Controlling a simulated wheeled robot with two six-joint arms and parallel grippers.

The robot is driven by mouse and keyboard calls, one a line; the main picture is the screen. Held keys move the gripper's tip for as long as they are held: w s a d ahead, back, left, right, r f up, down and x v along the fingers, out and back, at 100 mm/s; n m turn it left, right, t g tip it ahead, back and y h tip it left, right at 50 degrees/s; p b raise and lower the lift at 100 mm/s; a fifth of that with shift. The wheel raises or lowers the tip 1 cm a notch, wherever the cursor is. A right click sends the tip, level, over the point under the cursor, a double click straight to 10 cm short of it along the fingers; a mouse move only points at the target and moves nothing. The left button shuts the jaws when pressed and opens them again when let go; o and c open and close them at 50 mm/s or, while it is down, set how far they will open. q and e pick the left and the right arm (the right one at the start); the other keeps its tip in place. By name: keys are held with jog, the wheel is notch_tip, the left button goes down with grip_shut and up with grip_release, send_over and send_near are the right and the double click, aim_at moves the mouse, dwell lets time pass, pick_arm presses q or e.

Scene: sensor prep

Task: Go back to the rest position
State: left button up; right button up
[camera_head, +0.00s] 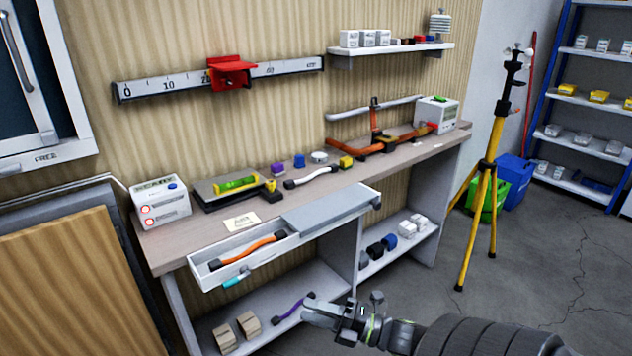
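My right gripper (318,312) is at the bottom middle of the head view, its arm coming in from the lower right. It is in front of the bench's lower shelf, close in the picture to the end of a purple cable (288,309). I cannot tell whether its fingers are open or shut, or whether it touches the cable. My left gripper is not in view. The bench (245,229) stands against the wall. Its drawer (330,208) is pulled open, and an orange cable (247,249) lies inside.
A cyan item (236,278) shows at the drawer's front. Two small tan boxes (237,332) sit on the lower shelf. A yellow tripod (484,200) stands right of the bench, with green (490,194) and blue (514,172) bins behind. The floor at right (560,270) is clear.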

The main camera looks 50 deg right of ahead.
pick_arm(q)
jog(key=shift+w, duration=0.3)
pick_arm(e)
jog(key=shift+d+f, duration=0.1)
jog(key=s+d+f+m+g+h+p, duration=0.25)
jog(key=f+m+h, duration=0.25)
jog(key=f+m, duration=0.5)
jog(key=s+d+f+m+g+h+p, duration=0.2)
jog(key=s+d+f+m+g+h, duration=0.25)
jog(key=f, duration=1.05)
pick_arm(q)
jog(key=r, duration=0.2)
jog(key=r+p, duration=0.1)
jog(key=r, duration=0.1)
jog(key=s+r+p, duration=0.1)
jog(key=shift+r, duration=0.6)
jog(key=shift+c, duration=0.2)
pick_arm(e)
jog(key=s+a+f+m+g, duration=0.5)
jog(key=s+a+f, duration=0.3)
jog(key=s, duration=0.3)
jog(key=s+a+f+m+g, duration=0.4)
jog(key=s+a+f+m, duration=0.1)
jog(key=s+a+f, duration=0.4)
jog(key=shift+s+g, duration=0.4)
jog(key=shift+s, duration=0.5)
